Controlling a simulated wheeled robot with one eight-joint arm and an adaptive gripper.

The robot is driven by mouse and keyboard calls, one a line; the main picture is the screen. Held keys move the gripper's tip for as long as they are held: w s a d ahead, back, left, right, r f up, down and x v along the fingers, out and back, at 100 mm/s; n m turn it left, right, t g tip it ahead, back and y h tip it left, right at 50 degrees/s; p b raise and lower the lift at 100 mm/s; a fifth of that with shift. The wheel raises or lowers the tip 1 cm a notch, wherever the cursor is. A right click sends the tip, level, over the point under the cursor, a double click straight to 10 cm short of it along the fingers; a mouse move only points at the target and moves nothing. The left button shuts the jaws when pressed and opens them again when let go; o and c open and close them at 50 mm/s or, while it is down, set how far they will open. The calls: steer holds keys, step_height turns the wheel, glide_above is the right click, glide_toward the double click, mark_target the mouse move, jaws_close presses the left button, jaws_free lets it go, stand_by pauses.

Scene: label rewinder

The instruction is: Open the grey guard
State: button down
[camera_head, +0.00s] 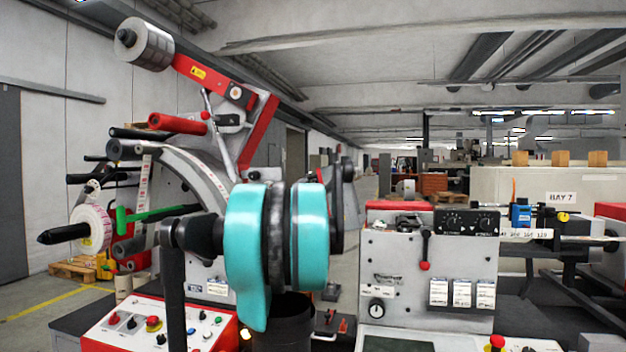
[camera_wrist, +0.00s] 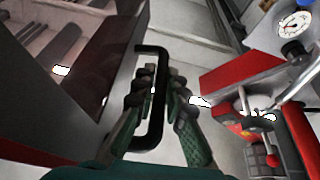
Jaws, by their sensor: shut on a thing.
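In the wrist view, a black bar handle (camera_wrist: 153,128) shaped like a bracket stands out from the edge of a dark grey panel (camera_wrist: 112,55), which appears to be the grey guard. My gripper (camera_wrist: 157,82) has a dark green, ribbed finger on each side of the handle and is shut on its upright bar. The guard fills the left of this view, with dark rollers showing beyond it. In the head view my turquoise arm covers the middle, and my gripper, the handle and their contact are hidden behind it.
A red machine part (camera_wrist: 240,72) and a round gauge (camera_wrist: 294,24) lie to the right in the wrist view.

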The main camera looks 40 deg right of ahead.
steer(key=s+d+r+m, duration=0.1)
steer(key=s+r+m+g+h, duration=0.1)
steer(key=s+d+r+m+g, duration=0.1)
steer(key=m, duration=0.1)
steer(key=shift+s+d+r, duration=0.1)
steer(key=shift+d+r, duration=0.25)
steer(key=c, duration=1.9)
jaws_free()
steer(key=shift+o, duration=0.2)
steer(key=shift+a, duration=0.1)
steer(key=v, duration=1.2)
steer(key=shift+f, duration=0.2)
steer(key=s+d+v, duration=0.1)
steer(key=v, duration=1.8)
steer(key=shift+s+f, duration=0.4)
steer(key=shift+f, duration=0.1)
